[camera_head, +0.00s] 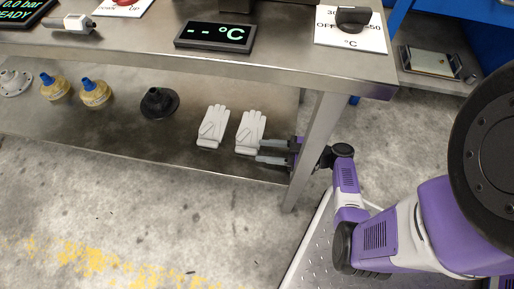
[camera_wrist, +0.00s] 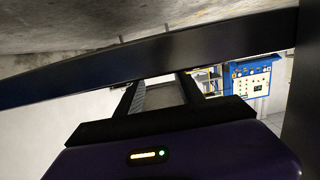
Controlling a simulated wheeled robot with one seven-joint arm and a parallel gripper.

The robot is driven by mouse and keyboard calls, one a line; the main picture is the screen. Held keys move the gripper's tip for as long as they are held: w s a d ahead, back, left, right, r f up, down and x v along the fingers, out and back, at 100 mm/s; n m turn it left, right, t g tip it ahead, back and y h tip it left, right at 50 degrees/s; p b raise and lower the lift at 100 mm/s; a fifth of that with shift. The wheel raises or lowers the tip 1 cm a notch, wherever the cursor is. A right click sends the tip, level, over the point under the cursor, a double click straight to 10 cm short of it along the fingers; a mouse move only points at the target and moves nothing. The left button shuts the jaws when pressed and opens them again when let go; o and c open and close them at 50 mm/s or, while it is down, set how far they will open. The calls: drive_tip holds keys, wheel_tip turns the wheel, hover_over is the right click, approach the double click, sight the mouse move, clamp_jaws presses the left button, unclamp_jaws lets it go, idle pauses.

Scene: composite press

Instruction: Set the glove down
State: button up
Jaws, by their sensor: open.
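Two pale grey-white gloves lie side by side on the lower shelf (camera_head: 130,135) of the steel table in the head view, a left one (camera_head: 212,127) and a right one (camera_head: 249,131). My gripper (camera_head: 261,151) reaches in from the right, past the table leg. Its fingers are apart, with the tips at the cuff end of the right glove. I cannot tell whether they touch it. In the wrist view the two fingers (camera_wrist: 163,92) are spread, and no glove shows there.
The table leg (camera_head: 314,150) stands right beside my gripper, and the tabletop (camera_head: 270,72) overhangs the shelf. A black flanged part (camera_head: 159,102) and two yellowish parts with blue tops (camera_head: 95,92) sit farther left. A dark beam (camera_wrist: 150,65) crosses the wrist view.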

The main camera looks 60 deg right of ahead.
drive_tip(key=p+v, duration=0.1)
drive_tip(key=v, duration=0.7)
drive_tip(key=shift+s+d+r, duration=0.1)
drive_tip(key=shift+s, duration=0.2)
